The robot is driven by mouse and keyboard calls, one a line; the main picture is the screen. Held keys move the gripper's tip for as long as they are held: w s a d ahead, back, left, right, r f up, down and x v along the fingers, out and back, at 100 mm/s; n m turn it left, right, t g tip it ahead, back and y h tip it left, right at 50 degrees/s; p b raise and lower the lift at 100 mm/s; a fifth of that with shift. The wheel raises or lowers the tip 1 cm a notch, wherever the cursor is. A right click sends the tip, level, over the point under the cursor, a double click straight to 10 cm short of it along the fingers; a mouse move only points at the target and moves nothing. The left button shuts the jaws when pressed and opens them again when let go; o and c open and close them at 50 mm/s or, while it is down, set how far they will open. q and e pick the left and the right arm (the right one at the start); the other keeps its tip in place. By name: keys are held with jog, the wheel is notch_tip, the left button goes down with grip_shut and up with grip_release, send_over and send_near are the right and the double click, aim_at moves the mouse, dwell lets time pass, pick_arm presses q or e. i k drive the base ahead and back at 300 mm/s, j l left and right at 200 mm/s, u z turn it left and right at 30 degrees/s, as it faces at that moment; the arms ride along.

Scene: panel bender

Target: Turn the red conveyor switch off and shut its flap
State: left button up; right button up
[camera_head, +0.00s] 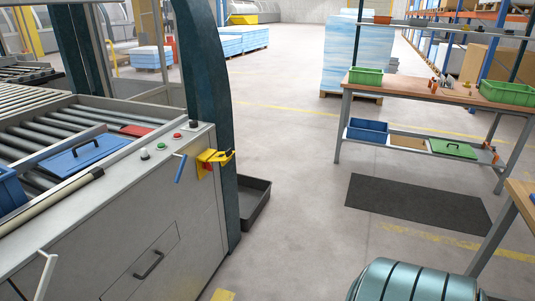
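The red conveyor switch (206,168) sits on the right end of the grey conveyor cabinet, near its top corner. It is small and partly hidden, so its position, on or off, cannot be told. Its yellow flap (217,156) stands out from the cabinet side above and beside the red part and looks open. Neither of my grippers shows in the head view, and nothing touches the switch or flap.
The cabinet top has push buttons (161,146) and a blue lidded tray (84,155) on the rollers. A dark green post (205,80) rises behind the switch. A dark bin (254,202) lies on the floor beside it. Free floor lies to the right, with a black mat (418,207).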

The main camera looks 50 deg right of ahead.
aim_at(206, 165)
jog(key=z, duration=1.35)
jog(key=i+z, duration=0.25)
jog(key=i+j+z, duration=0.1)
jog(key=z, duration=0.2)
jog(key=i+j, duration=0.05)
jog(key=i, duration=0.05)
